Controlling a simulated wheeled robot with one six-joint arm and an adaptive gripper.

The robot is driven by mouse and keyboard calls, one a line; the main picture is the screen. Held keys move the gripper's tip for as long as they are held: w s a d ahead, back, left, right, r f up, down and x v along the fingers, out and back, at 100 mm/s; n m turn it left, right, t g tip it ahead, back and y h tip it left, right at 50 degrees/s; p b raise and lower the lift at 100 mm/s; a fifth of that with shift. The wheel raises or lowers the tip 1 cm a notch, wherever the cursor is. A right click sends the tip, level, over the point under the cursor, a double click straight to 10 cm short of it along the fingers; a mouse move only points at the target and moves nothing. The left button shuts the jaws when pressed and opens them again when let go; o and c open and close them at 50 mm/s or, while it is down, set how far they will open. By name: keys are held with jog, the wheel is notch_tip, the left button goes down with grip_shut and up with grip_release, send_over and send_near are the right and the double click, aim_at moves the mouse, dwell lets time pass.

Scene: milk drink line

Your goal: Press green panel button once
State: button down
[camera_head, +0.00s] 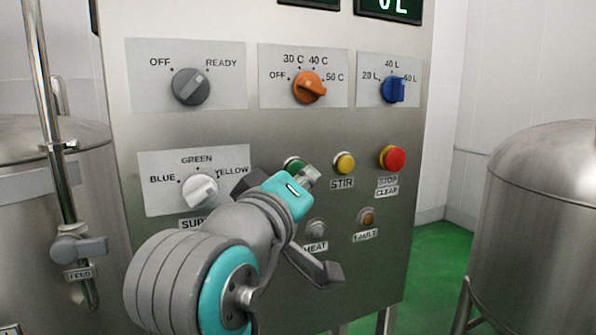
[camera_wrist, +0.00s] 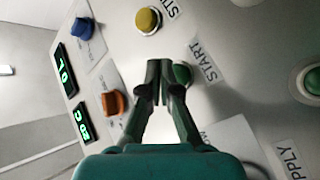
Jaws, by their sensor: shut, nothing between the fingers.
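The green button (camera_head: 294,164) is on the upright steel panel, partly hidden behind my gripper in the head view. In the wrist view the green button (camera_wrist: 183,73) is beside the START label, and my fingers cover part of it. My gripper (camera_head: 311,175) is shut and empty, with its tips close in front of the button. It also shows in the wrist view (camera_wrist: 165,72). I cannot tell whether the tips touch the button or whether it is pushed in.
A yellow STIR button (camera_head: 344,163) and a red stop button (camera_head: 393,158) are to the right. Orange (camera_head: 309,87), blue (camera_head: 393,89), grey (camera_head: 190,87) and white (camera_head: 200,190) knobs stick out. Another green button (camera_wrist: 313,82) is at the wrist view's right. Steel tanks flank the panel.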

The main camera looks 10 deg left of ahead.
jog(key=shift+w+a, duration=0.1)
jog(key=shift+w, duration=0.1)
jog(key=shift+w+a, duration=0.15)
jog(key=shift+w+a, duration=0.25)
jog(key=shift+w, duration=0.1)
dwell(0.9)
dwell(0.3)
jog(key=shift+s+d, duration=0.5)
jog(key=shift+s, duration=0.2)
jog(key=shift+s+d, duration=0.7)
jog(key=shift+s, duration=0.35)
jog(key=shift+s+d, duration=0.7)
jog(key=shift+s, duration=0.35)
